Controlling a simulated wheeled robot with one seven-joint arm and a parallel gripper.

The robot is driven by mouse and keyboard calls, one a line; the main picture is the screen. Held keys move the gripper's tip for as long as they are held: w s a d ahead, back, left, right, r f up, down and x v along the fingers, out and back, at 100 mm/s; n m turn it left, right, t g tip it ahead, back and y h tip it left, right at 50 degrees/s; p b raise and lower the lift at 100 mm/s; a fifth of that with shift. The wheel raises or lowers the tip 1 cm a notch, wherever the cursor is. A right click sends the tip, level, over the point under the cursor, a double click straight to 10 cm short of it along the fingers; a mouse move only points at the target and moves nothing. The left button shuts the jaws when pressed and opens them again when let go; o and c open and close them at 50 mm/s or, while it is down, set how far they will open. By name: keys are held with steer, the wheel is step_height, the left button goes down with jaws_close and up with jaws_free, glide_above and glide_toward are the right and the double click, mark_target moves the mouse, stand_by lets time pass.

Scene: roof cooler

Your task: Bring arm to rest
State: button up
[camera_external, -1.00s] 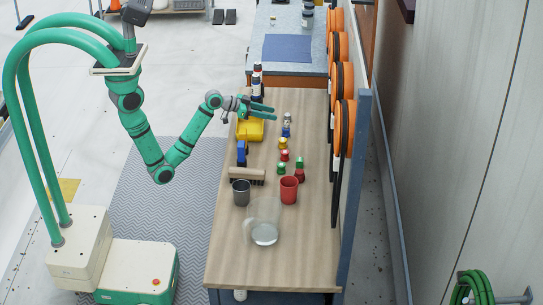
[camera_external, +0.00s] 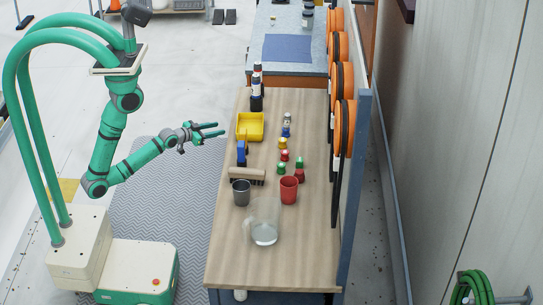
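No object shows between the fingers.
On the table are a brush (camera_external: 247,175), a dark cup (camera_external: 241,193), a red cup (camera_external: 289,190), a clear pitcher (camera_external: 264,232), small coloured items and bottles (camera_external: 257,92). Orange reels (camera_external: 345,128) hang along the right side.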

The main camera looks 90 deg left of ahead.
steer(key=s+d+f+m+t+h, duration=0.1)
steer(key=s+d+m+h, duration=0.1)
steer(key=d, duration=0.7)
steer(key=s+d+f+m+t+h, duration=0.1)
steer(key=d+f+m+t+h, duration=0.15)
steer(key=d, duration=0.55)
steer(key=s+d+r+m+h, duration=0.1)
steer(key=s+d+r+h, duration=0.1)
steer(key=s+d, duration=0.2)
steer(key=s+d+r+m+h, duration=0.1)
steer(key=s+d+h, duration=0.2)
steer(key=d, duration=0.6)
steer(key=shift+v, duration=1.25)
